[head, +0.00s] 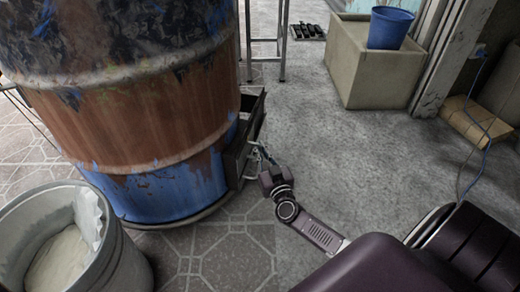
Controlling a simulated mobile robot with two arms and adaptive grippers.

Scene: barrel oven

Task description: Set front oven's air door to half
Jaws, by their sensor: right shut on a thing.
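The front oven is a rusty, blue-painted barrel (130,125) filling the left of the head view. Its air door (240,155) is a dark metal frame low on the barrel's right side, standing out from the wall. How far it is open is hard to tell at this angle. My right gripper (256,157) reaches in from the lower right and is shut on the air door's handle, at the door's outer side. The fingers are small and partly merge with the handle. My left gripper is not in view.
A grey bin (125,262) with a pale liner stands at the lower left, close to the barrel. A beige box (345,75) with a blue bucket (390,28) stands at the back right. A metal stand's leg (283,40) rises behind the barrel. The grey floor between is clear.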

